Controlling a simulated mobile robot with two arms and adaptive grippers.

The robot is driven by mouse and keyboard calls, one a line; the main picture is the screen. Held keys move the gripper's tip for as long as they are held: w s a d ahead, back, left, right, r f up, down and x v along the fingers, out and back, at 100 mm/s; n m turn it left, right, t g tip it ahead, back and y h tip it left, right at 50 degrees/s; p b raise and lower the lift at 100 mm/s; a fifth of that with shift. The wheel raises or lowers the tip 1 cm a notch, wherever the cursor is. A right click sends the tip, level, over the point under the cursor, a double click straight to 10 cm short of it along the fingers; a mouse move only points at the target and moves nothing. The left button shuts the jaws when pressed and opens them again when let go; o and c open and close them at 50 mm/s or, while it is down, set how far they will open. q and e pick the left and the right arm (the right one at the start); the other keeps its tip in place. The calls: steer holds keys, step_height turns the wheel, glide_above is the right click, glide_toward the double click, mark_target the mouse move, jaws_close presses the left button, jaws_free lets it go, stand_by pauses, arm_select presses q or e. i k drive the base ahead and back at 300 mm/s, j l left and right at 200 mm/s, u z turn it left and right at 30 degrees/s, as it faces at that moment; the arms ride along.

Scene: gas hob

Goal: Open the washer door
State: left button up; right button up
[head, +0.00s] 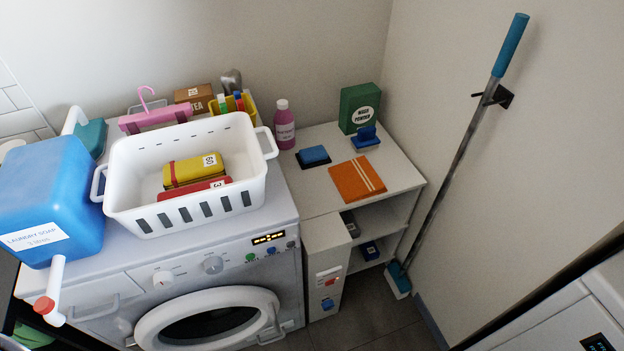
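The white washing machine (110,295) stands at the lower left, seen from above. Its round door (258,293) has a white ring around dark glass and looks shut against the front. The lower part of the door is cut off by the picture's bottom edge. A pale handle (274,328) shows at the right side of the door ring. Knobs, coloured buttons and a lit display (268,238) sit on the panel above the door. Neither of my grippers is in view.
A white basket (190,218) with folded cloths and a blue laundry soap jug (50,195) stand on the washer; the jug's spout overhangs the front. A white shelf (315,205) stands to the right. Floor before the shelf is clear.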

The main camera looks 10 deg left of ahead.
mark_target(147, 337)
steer(key=k+l+u, duration=0.1)
steer(key=u, duration=1.4)
steer(key=k+l, duration=0.05)
